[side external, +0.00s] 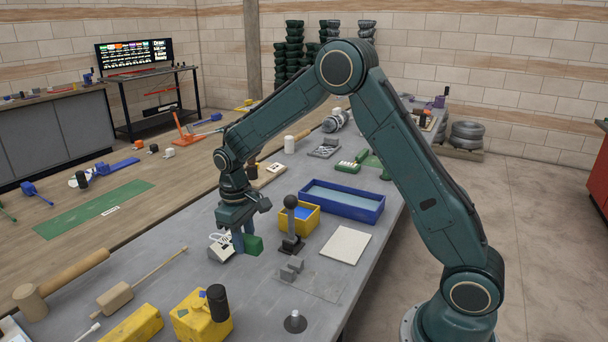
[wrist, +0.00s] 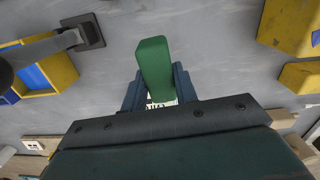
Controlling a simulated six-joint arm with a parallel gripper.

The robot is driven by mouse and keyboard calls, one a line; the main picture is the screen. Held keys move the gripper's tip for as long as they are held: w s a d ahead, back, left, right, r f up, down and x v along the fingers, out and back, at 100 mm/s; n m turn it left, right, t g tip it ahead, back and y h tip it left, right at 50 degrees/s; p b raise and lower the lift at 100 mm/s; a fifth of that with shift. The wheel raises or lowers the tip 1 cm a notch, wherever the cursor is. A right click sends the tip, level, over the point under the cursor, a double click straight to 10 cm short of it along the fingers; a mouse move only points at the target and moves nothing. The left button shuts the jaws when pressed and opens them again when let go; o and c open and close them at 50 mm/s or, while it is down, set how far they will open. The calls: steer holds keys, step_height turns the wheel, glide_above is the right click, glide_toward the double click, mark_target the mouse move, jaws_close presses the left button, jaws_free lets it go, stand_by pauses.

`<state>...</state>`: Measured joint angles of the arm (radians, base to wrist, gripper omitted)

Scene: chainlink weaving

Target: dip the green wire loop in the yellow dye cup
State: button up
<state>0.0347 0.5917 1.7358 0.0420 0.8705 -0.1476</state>
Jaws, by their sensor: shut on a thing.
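My gripper (side external: 243,240) is shut on a solid green block (side external: 254,244), low over the grey bench. In the wrist view the green block (wrist: 154,65) sticks out between the two blue-grey fingers of my gripper (wrist: 157,88). I see no green wire loop. No yellow cup is clear either; a yellow open box (side external: 305,218) with blue inside stands to the right of my gripper, and it also shows at upper left in the wrist view (wrist: 62,75). I cannot tell whether the block touches the bench.
A blue tray (side external: 342,207) and a white sheet (side external: 345,245) lie to the right. A yellow block with a black cylinder (side external: 217,302) is in front.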

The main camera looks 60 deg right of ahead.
steer(key=w+d+r+n+g+h, duration=0.1)
steer(key=d+r+n+g+h, duration=0.25)
steer(key=d, duration=1.15)
steer(key=s+d+r+n+h, duration=0.3)
steer(key=s+d+r+h, duration=0.1)
steer(key=s+d+r, duration=0.6)
steer(key=shift+s+d+g, duration=0.45)
steer(key=shift+d, duration=0.25)
steer(key=shift+f, duration=0.15)
steer(key=w+a+f, duration=0.2)
steer(key=w+f, duration=0.2)
steer(key=f, duration=0.6)
steer(key=shift+a, duration=0.2)
steer(key=shift+w, duration=0.1)
